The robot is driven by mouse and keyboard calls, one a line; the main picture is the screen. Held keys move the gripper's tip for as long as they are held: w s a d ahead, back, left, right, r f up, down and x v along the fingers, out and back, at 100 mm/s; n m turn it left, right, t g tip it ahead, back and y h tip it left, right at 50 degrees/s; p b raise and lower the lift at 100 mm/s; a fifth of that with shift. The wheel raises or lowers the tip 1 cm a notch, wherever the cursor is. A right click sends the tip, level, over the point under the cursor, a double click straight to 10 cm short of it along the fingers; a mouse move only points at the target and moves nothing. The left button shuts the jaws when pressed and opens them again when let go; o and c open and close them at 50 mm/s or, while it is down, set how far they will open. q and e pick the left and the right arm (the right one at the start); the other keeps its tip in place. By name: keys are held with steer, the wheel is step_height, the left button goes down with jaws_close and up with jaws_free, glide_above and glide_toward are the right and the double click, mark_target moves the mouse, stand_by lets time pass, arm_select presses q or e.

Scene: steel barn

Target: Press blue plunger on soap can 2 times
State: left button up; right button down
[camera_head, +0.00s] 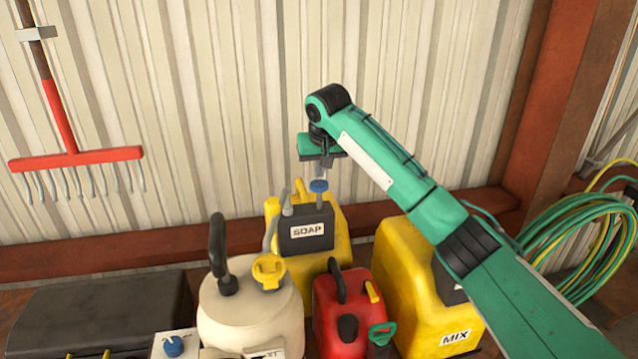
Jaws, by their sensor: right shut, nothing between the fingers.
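The soap can (340,235) is a yellow container with a dark label reading SOAP, standing against the wall in the middle of the view. Its blue plunger (319,186) sticks up from the top. My right arm reaches in from the right, and its shut, empty gripper (320,175) points down directly over the plunger. The fingertips are at or just above the plunger's top; I cannot tell whether they touch. My left gripper is not in view.
A cream sprayer tank (245,312) and a red can (340,300) stand in front of the soap can. A yellow MIX can (405,265) is to the right, partly behind my arm. A dark case (100,312) lies left; a red rake (75,158) hangs on the wall.

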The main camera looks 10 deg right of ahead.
steer(key=shift+r, duration=0.15)
steer(key=shift+r, duration=2.35)
